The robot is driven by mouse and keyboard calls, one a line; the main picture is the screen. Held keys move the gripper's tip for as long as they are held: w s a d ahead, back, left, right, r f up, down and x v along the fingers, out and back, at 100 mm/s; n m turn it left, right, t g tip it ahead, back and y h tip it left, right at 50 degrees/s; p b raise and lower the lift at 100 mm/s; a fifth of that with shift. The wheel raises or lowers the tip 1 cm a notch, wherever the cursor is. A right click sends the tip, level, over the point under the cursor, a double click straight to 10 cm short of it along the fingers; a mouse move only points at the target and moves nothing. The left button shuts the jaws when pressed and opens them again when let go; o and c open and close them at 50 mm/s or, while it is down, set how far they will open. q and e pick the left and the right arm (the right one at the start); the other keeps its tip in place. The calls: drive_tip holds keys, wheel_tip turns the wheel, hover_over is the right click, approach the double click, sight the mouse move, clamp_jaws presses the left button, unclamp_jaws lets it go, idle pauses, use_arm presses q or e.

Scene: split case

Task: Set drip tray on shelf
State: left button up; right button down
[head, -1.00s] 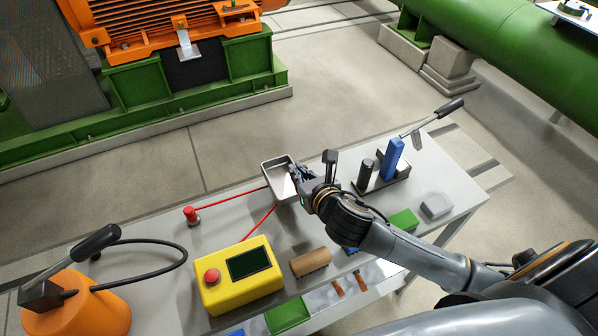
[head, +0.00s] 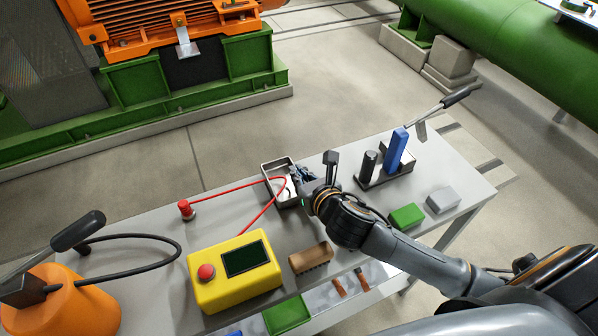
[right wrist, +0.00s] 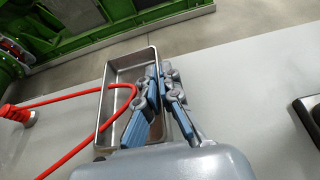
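The drip tray (head: 269,187) is a shallow, rectangular metal tray at the middle of the grey table's far side. My right gripper (head: 300,180) is at its right wall. In the right wrist view the tray (right wrist: 104,112) lies ahead, and the fingers (right wrist: 160,75) sit close together on either side of the right rim, seemingly shut on it. A red cable (head: 235,186) shows inside the tray's outline; I cannot tell how it lies against the floor. A lower shelf (head: 325,300) shows below the table's near edge. My left gripper is not in view.
A yellow box (head: 235,275) and brown brush-like block (head: 310,258) stand nearer. A holder with a blue block (head: 396,150), a green block (head: 407,216) and a grey block (head: 443,200) are to the right. An orange cone-like body (head: 65,305) is left.

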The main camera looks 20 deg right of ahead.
drive_tip(key=shift+f, duration=0.45)
drive_tip(key=c, duration=1.4)
unclamp_jaws()
drive_tip(key=shift+c, duration=0.2)
drive_tip(key=shift+f, duration=0.1)
